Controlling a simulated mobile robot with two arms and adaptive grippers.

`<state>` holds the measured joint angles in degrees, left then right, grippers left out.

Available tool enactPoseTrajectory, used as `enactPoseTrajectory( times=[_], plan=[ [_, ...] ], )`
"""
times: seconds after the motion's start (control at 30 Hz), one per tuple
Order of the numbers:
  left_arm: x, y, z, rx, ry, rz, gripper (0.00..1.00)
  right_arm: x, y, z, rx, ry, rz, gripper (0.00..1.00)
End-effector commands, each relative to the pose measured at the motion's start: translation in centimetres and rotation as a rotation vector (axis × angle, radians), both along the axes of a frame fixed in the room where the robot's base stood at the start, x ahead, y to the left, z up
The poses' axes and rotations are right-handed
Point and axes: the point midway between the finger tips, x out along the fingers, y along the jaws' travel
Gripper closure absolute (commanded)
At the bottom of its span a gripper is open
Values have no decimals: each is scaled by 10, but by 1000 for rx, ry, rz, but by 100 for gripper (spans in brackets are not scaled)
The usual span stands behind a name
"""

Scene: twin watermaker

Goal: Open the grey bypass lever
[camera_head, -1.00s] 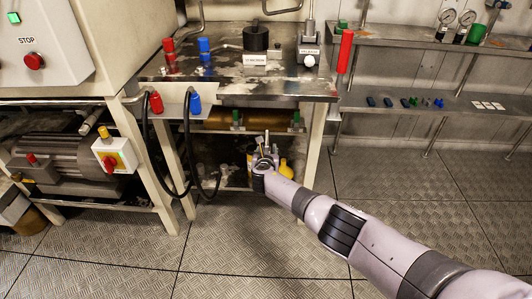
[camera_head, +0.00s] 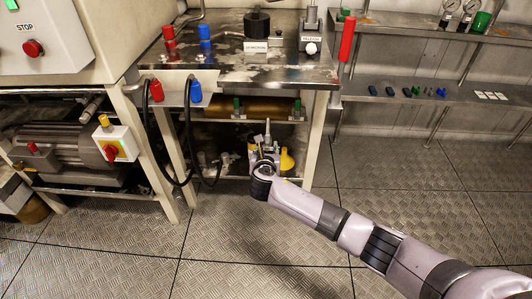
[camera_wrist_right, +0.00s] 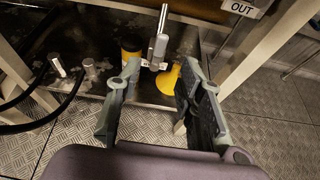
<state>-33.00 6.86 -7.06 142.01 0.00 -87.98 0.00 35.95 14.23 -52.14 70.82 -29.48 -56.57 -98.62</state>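The grey bypass lever (camera_wrist_right: 161,38) shows in the right wrist view as a pale grey upright bar under the bench. It also shows small in the head view (camera_head: 267,129), just above my right gripper. My right gripper (camera_wrist_right: 161,68) is open in the wrist view, its two dark fingers wide apart. The lever stands between the fingertips in the picture, apparently ahead of them and touching neither. In the head view my right gripper (camera_head: 263,162) reaches in low under the bench, and its fingers are mostly hidden. My left gripper is not in view.
A yellow funnel-shaped part (camera_wrist_right: 169,79) and a yellow cylinder (camera_wrist_right: 131,46) stand close to the lever. Black hoses (camera_head: 188,130) hang at the left. The bench leg (camera_head: 317,140) is close on the right. The floor in front is clear.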

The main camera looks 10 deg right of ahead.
Motion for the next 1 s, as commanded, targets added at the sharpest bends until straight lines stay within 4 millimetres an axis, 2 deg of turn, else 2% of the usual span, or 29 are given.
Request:
enactPoseTrajectory(
  times=[0.1,0.27,0.8,0.87,0.93,1.0],
  plan=[
    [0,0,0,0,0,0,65,-12,4,5,0,0,2,65],
    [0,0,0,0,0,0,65,-20,6,8,-1,0,1,65],
    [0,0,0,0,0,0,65,-23,7,8,9,2,-2,65],
    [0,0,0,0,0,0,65,-30,10,3,51,8,-15,65],
    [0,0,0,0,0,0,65,-47,15,-8,165,27,-56,65],
    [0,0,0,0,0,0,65,-75,22,-24,349,55,-137,65]
  ],
)
